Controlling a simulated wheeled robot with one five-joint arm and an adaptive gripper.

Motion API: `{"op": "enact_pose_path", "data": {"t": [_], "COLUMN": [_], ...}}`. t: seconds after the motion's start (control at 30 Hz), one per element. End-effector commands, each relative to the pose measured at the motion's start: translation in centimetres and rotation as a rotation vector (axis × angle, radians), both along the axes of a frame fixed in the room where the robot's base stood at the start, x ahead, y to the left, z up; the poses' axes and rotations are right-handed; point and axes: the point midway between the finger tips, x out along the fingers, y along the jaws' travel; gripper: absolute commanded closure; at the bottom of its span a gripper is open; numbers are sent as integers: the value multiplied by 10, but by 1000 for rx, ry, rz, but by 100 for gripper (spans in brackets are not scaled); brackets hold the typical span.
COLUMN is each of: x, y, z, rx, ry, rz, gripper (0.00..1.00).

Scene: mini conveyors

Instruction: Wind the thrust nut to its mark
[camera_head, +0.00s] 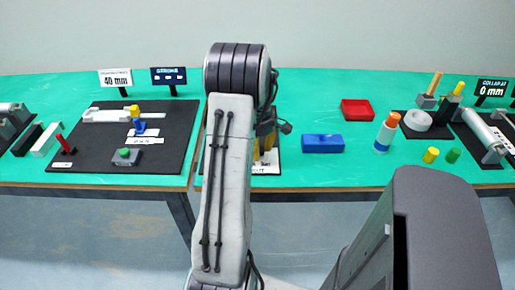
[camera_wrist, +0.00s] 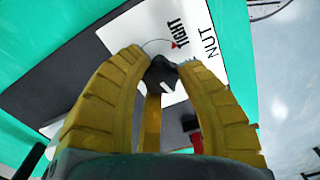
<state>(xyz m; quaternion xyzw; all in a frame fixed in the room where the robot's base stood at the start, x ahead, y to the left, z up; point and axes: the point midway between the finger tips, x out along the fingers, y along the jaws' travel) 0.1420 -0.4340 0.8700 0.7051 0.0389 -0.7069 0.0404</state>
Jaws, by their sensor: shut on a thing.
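A white plate (camera_wrist: 205,62) beyond the nut carries the words TIGHT and NUT and a small red pointer beside TIGHT. In the head view, my arm hides most of the nut's station, and part of my gripper (camera_head: 266,142) shows just right of the arm, above the NUT label (camera_head: 264,169).
Left on the green table is a dark board (camera_head: 85,150) with a mini conveyor (camera_head: 105,115). To the right are a blue block (camera_head: 322,144), a red tray (camera_head: 357,109), an orange-capped bottle (camera_head: 386,132) and a roller (camera_head: 482,137). The table around the blue block is clear.

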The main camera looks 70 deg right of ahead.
Motion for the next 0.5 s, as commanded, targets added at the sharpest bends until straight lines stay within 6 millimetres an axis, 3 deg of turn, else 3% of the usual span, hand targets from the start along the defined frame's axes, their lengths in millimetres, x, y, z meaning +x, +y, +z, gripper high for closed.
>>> {"op": "enact_pose_path", "data": {"t": [0.5], "x": [-4], "y": [1], "z": [-4], "rx": [17], "ry": [0], "rz": [479], "gripper": [98]}}
